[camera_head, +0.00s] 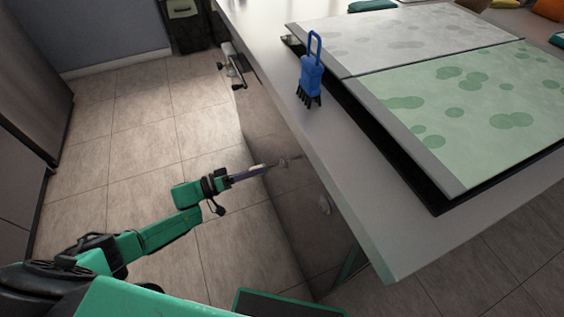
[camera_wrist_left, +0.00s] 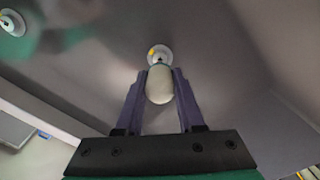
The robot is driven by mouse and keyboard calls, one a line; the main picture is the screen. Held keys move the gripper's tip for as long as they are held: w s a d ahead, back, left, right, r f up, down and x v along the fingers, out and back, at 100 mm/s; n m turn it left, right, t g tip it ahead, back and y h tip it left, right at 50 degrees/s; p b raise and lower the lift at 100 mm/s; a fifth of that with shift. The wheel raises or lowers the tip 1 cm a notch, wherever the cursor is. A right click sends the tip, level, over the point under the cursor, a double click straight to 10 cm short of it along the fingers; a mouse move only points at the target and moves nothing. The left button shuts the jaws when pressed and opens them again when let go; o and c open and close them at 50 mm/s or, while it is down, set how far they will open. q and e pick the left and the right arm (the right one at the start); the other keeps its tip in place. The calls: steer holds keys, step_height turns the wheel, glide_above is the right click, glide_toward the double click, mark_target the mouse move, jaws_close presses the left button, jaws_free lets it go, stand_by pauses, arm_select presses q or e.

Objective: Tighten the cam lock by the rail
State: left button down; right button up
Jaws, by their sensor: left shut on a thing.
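My left gripper (camera_head: 268,167) reaches to the side panel of the counter, its two purple fingers pointing at a cam lock (camera_head: 284,162). In the left wrist view, the fingers (camera_wrist_left: 160,75) are shut on the pale, rounded lever of this cam lock (camera_wrist_left: 160,87). Its round white base, with a yellow mark, shows just beyond the lever. A second cam lock (camera_head: 325,204) sits on the same panel, nearer the counter's front corner. It also shows at the upper left of the left wrist view (camera_wrist_left: 12,22). A dark metal rail (camera_head: 233,66) is mounted farther back along the panel. My right gripper is out of view.
The white counter top (camera_head: 345,190) overhangs the panel. A blue brush (camera_head: 311,78) stands near its edge, beside a grey board (camera_head: 405,35) and a green spotted board (camera_head: 480,105). A dark bin (camera_head: 188,22) stands at the back. The tiled floor left of the counter is clear.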

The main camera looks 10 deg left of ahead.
arm_select(q)
steer(key=shift+w+d, duration=0.4)
steer(key=shift+d, duration=0.2)
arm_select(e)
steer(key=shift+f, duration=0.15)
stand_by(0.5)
